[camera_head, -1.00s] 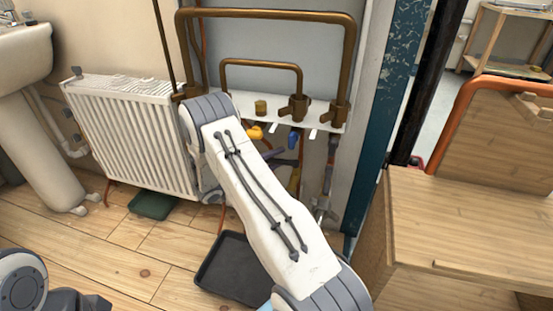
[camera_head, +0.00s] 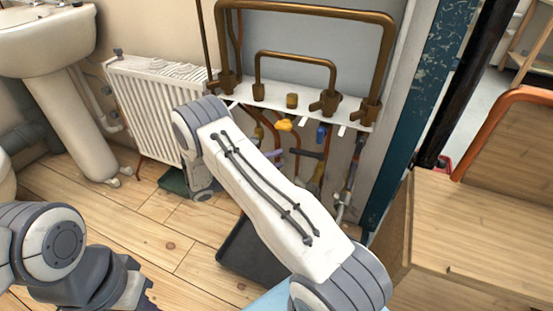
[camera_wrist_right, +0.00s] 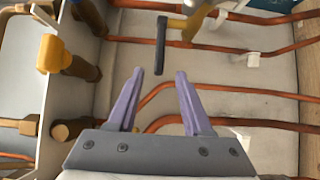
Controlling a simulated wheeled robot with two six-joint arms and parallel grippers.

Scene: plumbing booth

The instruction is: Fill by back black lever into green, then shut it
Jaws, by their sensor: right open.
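A black lever (camera_wrist_right: 160,45) hangs from a yellowish valve part in the right wrist view; it also shows dark in the head view (camera_head: 308,155). My right gripper (camera_wrist_right: 160,74) is open, its purple fingers on either side of the lever's free end. I cannot tell whether they touch it. In the head view the purple fingers show small among the pipes, partly behind my right arm. A green tray (camera_head: 172,182) lies on the floor below the radiator, partly hidden by my arm. My left arm enters at the lower left, its gripper out of view.
A yellow lever (camera_head: 285,124) and a blue lever (camera_head: 321,132) sit below the white shelf (camera_head: 350,121) with brass pipes. A black tray (camera_head: 238,258) is on the floor under my arm. A wooden bench (camera_head: 480,230) stands at right.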

